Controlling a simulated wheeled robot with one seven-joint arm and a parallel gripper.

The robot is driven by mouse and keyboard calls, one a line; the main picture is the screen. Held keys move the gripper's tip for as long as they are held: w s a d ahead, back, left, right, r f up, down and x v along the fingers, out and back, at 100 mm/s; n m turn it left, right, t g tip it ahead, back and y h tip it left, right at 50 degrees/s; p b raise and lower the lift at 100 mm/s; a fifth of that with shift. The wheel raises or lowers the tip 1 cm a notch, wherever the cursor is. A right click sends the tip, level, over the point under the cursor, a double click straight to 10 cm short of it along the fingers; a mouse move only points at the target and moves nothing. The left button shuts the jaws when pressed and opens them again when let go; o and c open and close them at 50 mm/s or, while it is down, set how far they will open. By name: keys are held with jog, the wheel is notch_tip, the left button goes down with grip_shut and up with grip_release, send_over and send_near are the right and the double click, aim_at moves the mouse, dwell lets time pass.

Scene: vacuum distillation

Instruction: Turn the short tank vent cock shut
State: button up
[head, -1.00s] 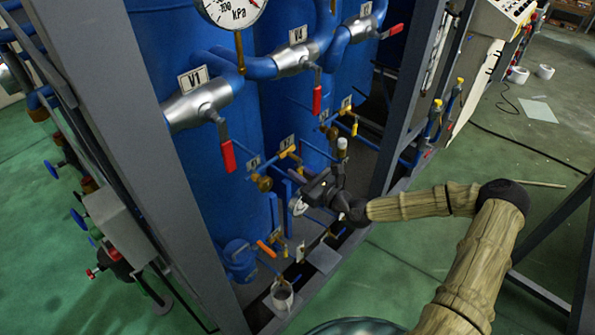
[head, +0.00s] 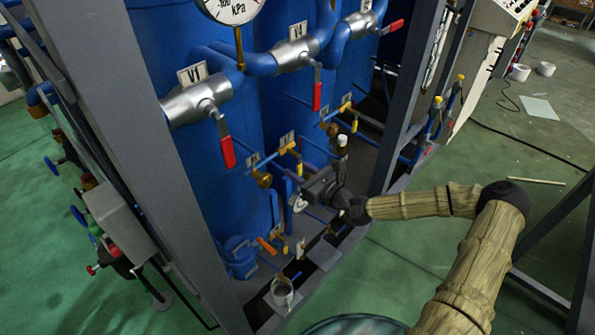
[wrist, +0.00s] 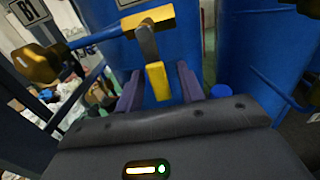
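A small brass cock (wrist: 147,20) on a blue pipe shows in the wrist view. Its grey lever with a yellow grip (wrist: 157,80) hangs down between my fingers. The same cock seems to be the yellow one (head: 287,149) in the head view, left of my wrist, in front of the blue tanks. My gripper (wrist: 159,88) is open, one finger on each side of the yellow grip, with gaps visible on both sides. In the head view my gripper (head: 306,182) is small and its fingertips are hard to make out. The cock's tag is too small to read there.
Another yellow cock (head: 346,107) sits to the right. Red-handled valves V1 (head: 228,152) and V4 (head: 317,96) hang above. A grey frame post (head: 400,100) stands right of my gripper. An orange-handled cock (head: 266,246) is below. A tag reading B1 (wrist: 28,11) shows in the wrist view.

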jog(key=shift+d, duration=0.1)
jog(key=b+v, duration=0.4)
jog(key=v, duration=1.3)
jog(key=shift+s+b, duration=0.25)
jog(key=shift+b, duration=0.1)
jog(key=shift+w, duration=0.1)
